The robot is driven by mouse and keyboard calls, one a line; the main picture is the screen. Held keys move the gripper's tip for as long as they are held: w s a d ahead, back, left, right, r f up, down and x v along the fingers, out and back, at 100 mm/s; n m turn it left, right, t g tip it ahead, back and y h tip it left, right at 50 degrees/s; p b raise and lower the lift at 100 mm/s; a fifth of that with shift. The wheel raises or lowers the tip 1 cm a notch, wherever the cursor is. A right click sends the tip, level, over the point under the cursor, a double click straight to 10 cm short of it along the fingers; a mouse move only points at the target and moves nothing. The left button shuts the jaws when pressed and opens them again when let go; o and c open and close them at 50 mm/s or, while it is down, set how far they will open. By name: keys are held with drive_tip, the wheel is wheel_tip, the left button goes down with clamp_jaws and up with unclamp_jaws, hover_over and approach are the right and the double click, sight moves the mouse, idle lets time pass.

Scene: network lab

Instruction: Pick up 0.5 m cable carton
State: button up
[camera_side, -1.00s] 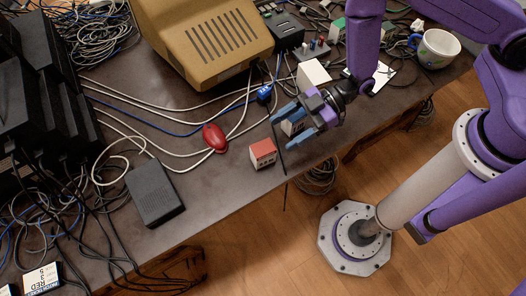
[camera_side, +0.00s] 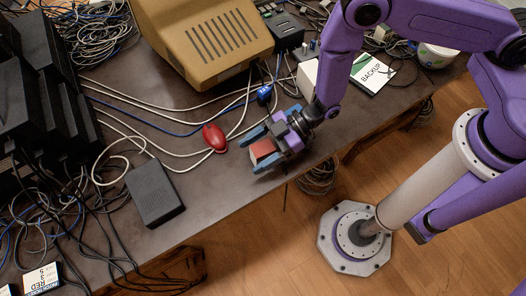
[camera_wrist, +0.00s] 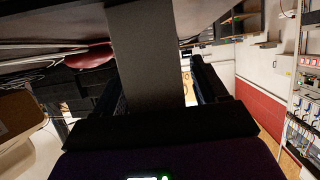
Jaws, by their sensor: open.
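A small carton (camera_side: 263,150) with a red top and pale sides sits near the table's front edge in the side view. I cannot read its label, so I cannot confirm that it is the 0.5 m cable carton. My gripper (camera_side: 259,152) is low over the table with its blue fingers open on either side of this carton. In the wrist view a plain grey face (camera_wrist: 147,60), likely the carton's, fills much of the space between my dark fingers (camera_wrist: 160,88). A gap shows on its right. The carton's far side is hidden by my gripper.
A red mouse (camera_side: 214,138) lies just left of my gripper, with white cables around it. A black power brick (camera_side: 155,192) is farther left. Bare table (camera_side: 215,185) lies front left.

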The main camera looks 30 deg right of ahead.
drive_tip(key=c, duration=1.1)
drive_tip(key=shift+c, duration=0.2)
drive_tip(key=shift+r, duration=0.15)
